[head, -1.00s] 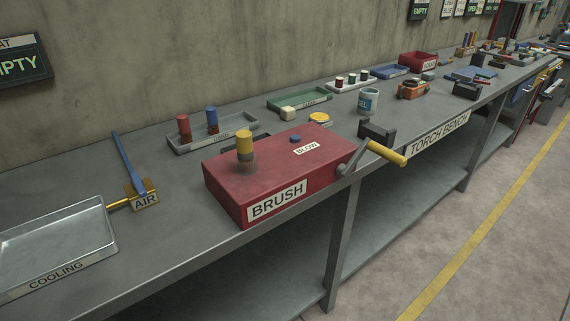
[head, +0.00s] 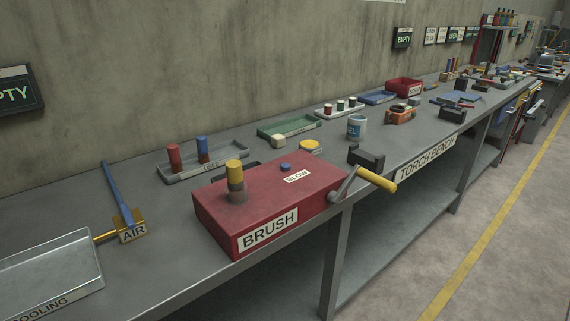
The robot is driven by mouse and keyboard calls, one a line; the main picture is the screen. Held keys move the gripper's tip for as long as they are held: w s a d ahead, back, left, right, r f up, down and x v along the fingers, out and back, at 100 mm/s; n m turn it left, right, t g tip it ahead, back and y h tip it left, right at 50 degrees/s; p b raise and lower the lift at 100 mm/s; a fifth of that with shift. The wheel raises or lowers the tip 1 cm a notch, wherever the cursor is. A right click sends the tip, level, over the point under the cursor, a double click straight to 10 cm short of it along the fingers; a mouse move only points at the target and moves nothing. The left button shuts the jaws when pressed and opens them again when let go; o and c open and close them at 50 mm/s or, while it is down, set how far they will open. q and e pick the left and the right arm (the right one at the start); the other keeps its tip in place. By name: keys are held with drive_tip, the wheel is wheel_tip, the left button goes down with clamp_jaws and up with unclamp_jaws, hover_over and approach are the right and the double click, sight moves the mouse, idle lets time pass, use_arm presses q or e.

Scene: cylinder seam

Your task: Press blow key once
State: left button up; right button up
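The blow key is a small round blue button (head: 285,167) on top of the red box marked BRUSH (head: 250,211), beside a white BLOW label (head: 297,177). A yellow and grey cylinder (head: 235,180) stands upright on the same box, left of the key. A crank with a yellow handle (head: 376,179) sticks out at the box's right end. Nothing touches the key. Neither of my grippers is in the head view.
On the grey bench, a blue lever marked AIR (head: 118,194) and a metal COOLING tray (head: 50,265) lie left of the box. A USED tray (head: 225,163) with a red and a blue cylinder stands behind it.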

use_arm(q)
clamp_jaws()
idle(1.4)
